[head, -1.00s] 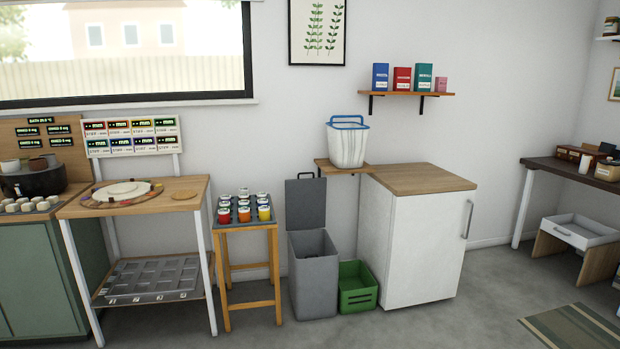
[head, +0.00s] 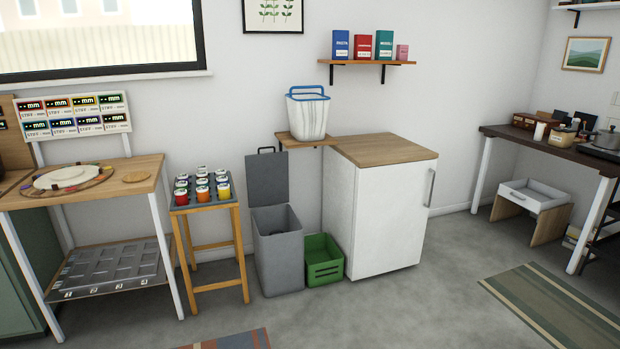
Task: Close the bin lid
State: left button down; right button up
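A tall grey bin (head: 279,262) stands on the floor against the back wall, between a wooden stool and a green crate. Its grey lid (head: 267,179) is open, standing upright at the back of the bin, with a dark handle (head: 266,150) at its top edge. The bin's opening faces up and its inside is partly visible. Neither of my grippers is in view.
A stool (head: 213,241) with several small jars stands left of the bin. The green crate (head: 324,268) and a white cabinet (head: 374,220) stand to its right. A small wall shelf (head: 300,139) holds a white basket (head: 307,116). The floor in front is clear apart from rugs (head: 557,305).

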aim_at(266, 173)
jog(key=i, duration=3.3)
jog(key=i+j+z, duration=0.1)
jog(key=i+z, duration=0.15)
jog(key=i, duration=0.45)
